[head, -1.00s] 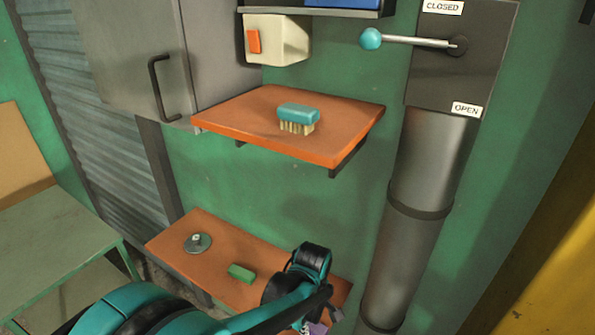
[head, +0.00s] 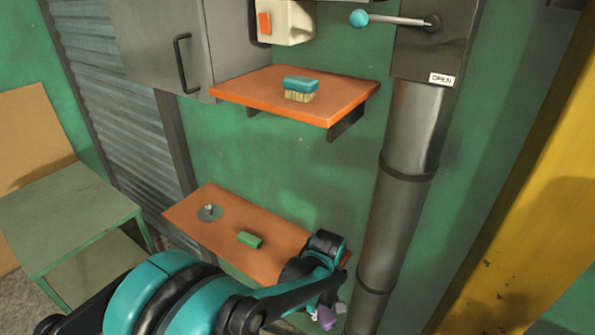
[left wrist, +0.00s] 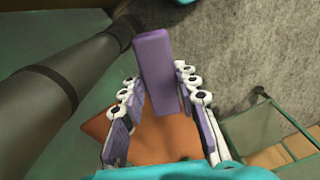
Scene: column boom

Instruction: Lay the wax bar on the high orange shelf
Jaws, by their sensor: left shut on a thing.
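A purple bar (left wrist: 155,65), which I take to be the wax bar, is held between the fingers of my left gripper (left wrist: 156,78). It sticks out past the fingertips. In the head view the left gripper (head: 326,304) is low, by the right end of the lower orange shelf, with the bar (head: 327,318) partly hidden. The high orange shelf (head: 250,88) is above on the green wall. A teal-topped brush (head: 300,88) stands near its middle, with bare board on both sides. My right gripper is not in view.
The lower orange shelf (head: 190,215) holds a grey disc (head: 209,212) and a green block (head: 249,240). A grey pipe (head: 405,150) runs right of both shelves. A grey cabinet (head: 150,50) and cream box (head: 290,22) are near the high shelf. A green table (head: 75,215) stands left.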

